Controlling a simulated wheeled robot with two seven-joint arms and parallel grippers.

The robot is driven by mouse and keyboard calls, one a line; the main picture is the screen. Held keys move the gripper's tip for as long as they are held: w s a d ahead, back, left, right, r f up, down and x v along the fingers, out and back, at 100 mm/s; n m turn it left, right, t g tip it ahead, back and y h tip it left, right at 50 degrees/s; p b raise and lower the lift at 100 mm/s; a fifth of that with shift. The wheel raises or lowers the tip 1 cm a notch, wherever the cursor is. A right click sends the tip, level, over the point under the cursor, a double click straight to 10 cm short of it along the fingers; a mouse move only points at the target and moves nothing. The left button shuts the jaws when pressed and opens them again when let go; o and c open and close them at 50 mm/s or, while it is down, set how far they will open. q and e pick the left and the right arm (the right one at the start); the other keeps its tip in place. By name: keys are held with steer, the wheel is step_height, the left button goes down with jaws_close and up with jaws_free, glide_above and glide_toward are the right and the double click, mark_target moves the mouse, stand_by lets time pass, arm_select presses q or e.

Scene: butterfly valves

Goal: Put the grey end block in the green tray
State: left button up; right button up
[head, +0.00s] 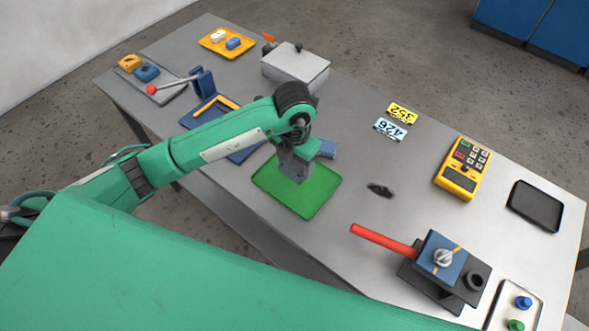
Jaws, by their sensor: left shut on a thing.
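The green tray (312,208) lies flat near the front edge of the table, in the middle of the head view. My left gripper (294,163) reaches in from the left and points down over the tray's far part. It is shut on the grey end block (295,172), a dark grey piece at its tip and partly hidden by the gripper. I cannot tell whether the block touches the tray or hangs just above it. My right gripper is not in view.
A valve with a red handle (383,239) stands to the right. A lidded grey box (295,67) and a blue tray (215,118) are farther left. The table between the tray and the yellow keypad box (462,168) is mostly clear.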

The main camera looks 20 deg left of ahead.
mark_target(295, 166)
arm_select(q)
step_height(295, 166, down, 4)
steer(key=shift+r+p, duration=0.2)
steer(key=shift+p, duration=0.2)
steer(key=shift+f, duration=0.65)
steer(key=o, duration=1.2)
steer(key=shift+o, duration=0.2)
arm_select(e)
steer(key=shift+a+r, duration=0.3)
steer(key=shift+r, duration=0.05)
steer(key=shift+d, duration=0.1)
